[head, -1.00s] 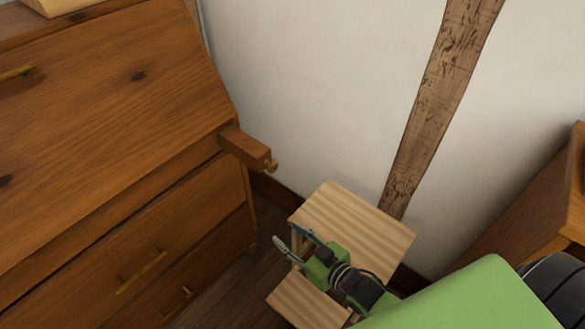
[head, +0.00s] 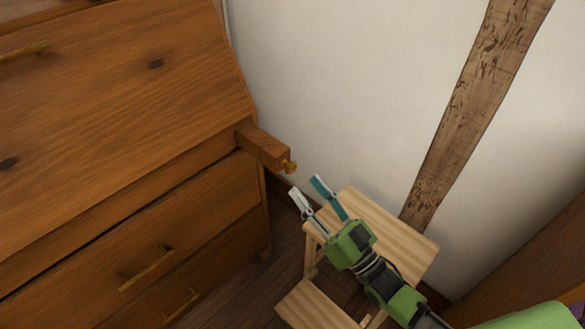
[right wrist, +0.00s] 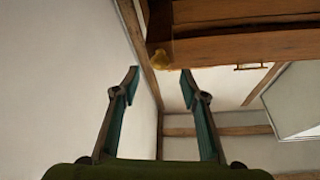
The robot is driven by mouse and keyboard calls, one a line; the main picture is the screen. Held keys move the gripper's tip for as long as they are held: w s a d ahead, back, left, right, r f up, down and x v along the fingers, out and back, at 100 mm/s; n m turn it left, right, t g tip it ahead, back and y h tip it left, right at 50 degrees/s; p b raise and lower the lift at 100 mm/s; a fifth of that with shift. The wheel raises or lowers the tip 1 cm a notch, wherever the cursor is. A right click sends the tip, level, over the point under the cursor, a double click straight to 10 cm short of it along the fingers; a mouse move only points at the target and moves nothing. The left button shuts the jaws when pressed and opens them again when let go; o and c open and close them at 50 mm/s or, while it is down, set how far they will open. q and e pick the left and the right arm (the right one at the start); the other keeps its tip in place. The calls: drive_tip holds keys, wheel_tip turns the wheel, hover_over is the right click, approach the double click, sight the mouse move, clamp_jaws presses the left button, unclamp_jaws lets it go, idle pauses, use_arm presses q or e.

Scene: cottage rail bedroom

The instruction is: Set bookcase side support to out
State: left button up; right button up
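The side support (head: 262,145) is a wooden bar that sticks out from the right front of the wooden bureau (head: 110,130). A small brass knob (head: 291,167) is on its end. My right gripper (head: 306,186) is open and empty, its fingertips just below the knob and apart from it. In the right wrist view the gripper (right wrist: 160,80) shows its two fingers spread, with the brass knob (right wrist: 159,59) just beyond and above the gap between the tips. My left gripper is not in view.
A light wooden step stool (head: 395,240) stands under my right arm by the wall. The white wall (head: 350,80) with a dark timber post (head: 470,110) is behind. Drawers with brass handles (head: 147,270) are below the support. Another brown wooden piece (head: 540,255) is at the right.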

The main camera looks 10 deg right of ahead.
sight(293, 170)
drive_tip(key=x, duration=0.6)
drive_tip(key=shift+w+a+r, duration=0.15)
drive_tip(key=shift+w+a, duration=0.1)
drive_tip(key=shift+w, duration=0.2)
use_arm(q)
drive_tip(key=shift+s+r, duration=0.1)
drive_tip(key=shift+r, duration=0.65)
use_arm(e)
clamp_jaws()
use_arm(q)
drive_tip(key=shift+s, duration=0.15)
use_arm(e)
drive_tip(key=shift+s+d, duration=0.1)
use_arm(q)
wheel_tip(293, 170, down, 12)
drive_tip(key=p, duration=0.3)
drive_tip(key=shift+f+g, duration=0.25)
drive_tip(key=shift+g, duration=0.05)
use_arm(e)
drive_tip(key=s+d, duration=0.5)
drive_tip(key=s, duration=0.2)
drive_tip(key=shift+s, duration=0.3)
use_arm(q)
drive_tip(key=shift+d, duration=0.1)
